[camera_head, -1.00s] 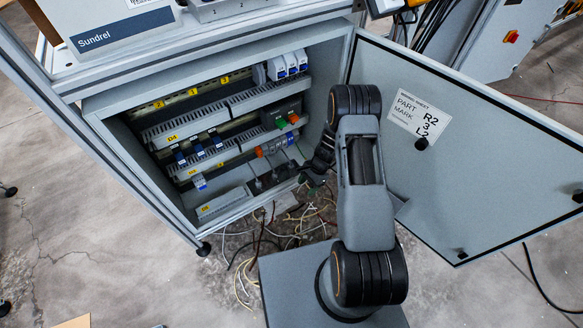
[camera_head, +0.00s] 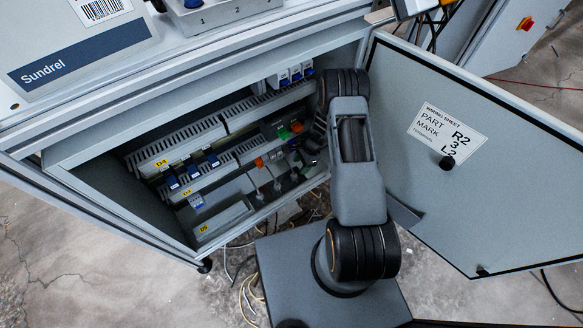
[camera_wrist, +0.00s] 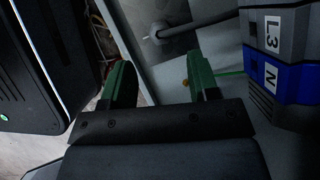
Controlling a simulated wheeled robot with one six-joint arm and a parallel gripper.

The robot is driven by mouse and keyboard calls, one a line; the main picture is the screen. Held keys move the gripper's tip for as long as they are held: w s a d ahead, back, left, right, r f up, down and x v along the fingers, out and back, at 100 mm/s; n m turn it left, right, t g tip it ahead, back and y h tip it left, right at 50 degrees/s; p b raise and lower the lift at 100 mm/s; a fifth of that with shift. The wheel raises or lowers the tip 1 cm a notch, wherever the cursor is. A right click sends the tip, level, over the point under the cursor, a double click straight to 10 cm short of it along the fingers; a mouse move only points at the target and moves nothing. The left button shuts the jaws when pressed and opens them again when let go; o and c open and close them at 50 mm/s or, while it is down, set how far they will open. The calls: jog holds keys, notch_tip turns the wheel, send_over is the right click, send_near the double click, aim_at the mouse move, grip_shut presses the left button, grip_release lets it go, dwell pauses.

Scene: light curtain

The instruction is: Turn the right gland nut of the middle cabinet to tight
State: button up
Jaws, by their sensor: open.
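The open middle cabinet (camera_head: 95,165) shows dark cable glands along its lower edge: a left one (camera_head: 259,195), a middle one (camera_head: 277,187) and a right one (camera_head: 294,175). My gripper (camera_head: 313,148) is inside the right part of the cabinet, close to the right gland and partly hidden by my arm. In the wrist view my gripper (camera_wrist: 160,80) is open and empty, with green fingers. A grey gland nut (camera_wrist: 158,31) with a rod-like cable lies beyond the fingertips, apart from them. I cannot tell whether it is the right one.
A blue and grey terminal block (camera_wrist: 277,65) marked L3 and N stands close right of the fingers. The cabinet door (camera_head: 500,190) is open to the right. Loose wires (camera_head: 247,290) lie on the floor below. Slotted ducts (camera_head: 180,143) cross the cabinet.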

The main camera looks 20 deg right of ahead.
aim_at(293, 175)
jog(key=b+x, duration=0.2)
jog(key=x, duration=0.4)
jog(key=shift+a+f, duration=0.3)
jog(key=shift+c, duration=0.4)
